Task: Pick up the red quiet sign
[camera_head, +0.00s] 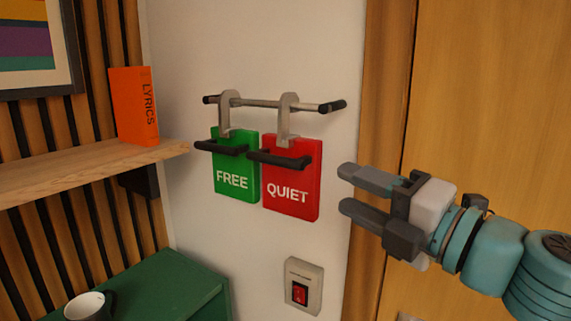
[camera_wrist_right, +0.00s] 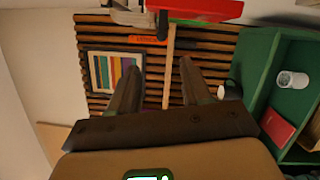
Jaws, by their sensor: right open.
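The red quiet sign (camera_head: 291,193) hangs by a grey hook from a metal rail (camera_head: 270,103) on the white wall. A dark bar handle (camera_head: 280,159) sticks out from its upper front. The green free sign (camera_head: 235,178) hangs just left of it. My right gripper (camera_head: 342,188) is open and empty, to the right of the red sign and apart from it, with its fingers pointing left. In the right wrist view, a red panel (camera_wrist_right: 205,9), seemingly the quiet sign, shows at the top beyond the open fingers (camera_wrist_right: 160,70). My left gripper is not in view.
A wooden shelf (camera_head: 80,172) with an orange book (camera_head: 134,105) juts out at the left. A light switch (camera_head: 303,286) is on the wall below the signs. A green cabinet (camera_head: 165,290) with a cup (camera_head: 88,306) stands at lower left. Wooden trim (camera_head: 375,130) edges the wall at right.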

